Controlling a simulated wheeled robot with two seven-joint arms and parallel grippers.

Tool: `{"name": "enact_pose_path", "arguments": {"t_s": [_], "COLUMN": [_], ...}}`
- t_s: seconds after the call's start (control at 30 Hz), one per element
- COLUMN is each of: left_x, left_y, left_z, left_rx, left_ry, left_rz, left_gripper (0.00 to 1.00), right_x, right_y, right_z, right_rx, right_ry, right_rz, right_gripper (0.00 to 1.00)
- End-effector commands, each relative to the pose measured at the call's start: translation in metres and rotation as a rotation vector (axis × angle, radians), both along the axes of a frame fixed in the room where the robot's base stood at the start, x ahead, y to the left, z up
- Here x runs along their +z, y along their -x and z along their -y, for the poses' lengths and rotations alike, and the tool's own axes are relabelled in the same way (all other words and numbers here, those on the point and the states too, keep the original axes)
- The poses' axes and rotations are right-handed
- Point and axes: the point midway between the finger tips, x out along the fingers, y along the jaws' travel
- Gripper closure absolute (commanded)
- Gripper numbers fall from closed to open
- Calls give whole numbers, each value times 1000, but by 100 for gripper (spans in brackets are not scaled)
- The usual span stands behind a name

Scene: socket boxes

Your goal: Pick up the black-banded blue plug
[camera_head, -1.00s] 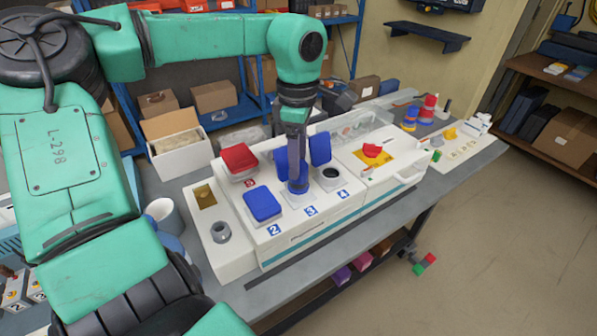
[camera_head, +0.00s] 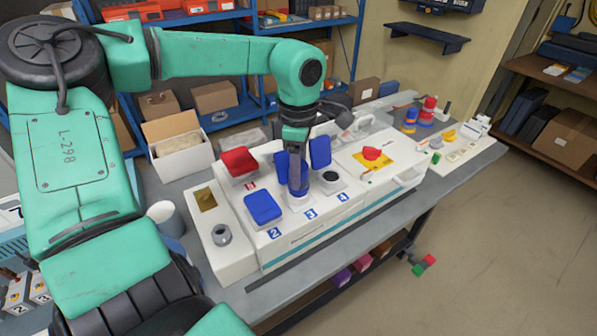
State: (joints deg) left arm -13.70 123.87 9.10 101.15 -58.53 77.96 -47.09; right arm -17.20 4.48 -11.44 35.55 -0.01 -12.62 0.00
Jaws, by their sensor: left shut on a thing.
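My left gripper (camera_head: 298,188) points straight down at socket box 3, whose number label (camera_head: 310,215) shows in front. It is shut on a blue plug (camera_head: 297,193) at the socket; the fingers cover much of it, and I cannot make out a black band. I cannot tell whether the plug is still seated. The blue lid (camera_head: 281,166) of box 3 stands raised behind the gripper. My right gripper is not in view.
Box 4 has a raised blue lid (camera_head: 320,152) and a dark round socket (camera_head: 331,177). A blue lid (camera_head: 263,208) covers box 2. A red lid (camera_head: 238,161) is at the back left. Red and blue plugs (camera_head: 428,109) stand at the far right.

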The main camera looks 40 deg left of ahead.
Motion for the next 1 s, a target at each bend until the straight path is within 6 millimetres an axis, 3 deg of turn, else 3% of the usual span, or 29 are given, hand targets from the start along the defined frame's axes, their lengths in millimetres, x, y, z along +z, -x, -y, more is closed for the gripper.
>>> {"name": "enact_pose_path", "arguments": {"t_s": [0.17, 0.4, 0.6, 0.77, 1.0], "left_x": [37, 126, 179, 194, 191], "left_y": [-2, -1, -1, 0, 0], "left_z": [0, 0, 0, 0, 0], "left_rx": [1, 2, 1, -1, -1], "left_ry": [-2, -4, -2, 1, 1], "left_rz": [8, 7, 4, 0, 0], "left_gripper": [100, 100, 100, 100, 100], "right_x": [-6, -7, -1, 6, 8], "right_y": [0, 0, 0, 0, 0], "right_z": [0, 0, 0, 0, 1], "right_rx": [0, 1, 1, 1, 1], "right_ry": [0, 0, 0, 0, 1], "right_rz": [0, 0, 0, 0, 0], "right_gripper": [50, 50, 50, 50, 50]}}
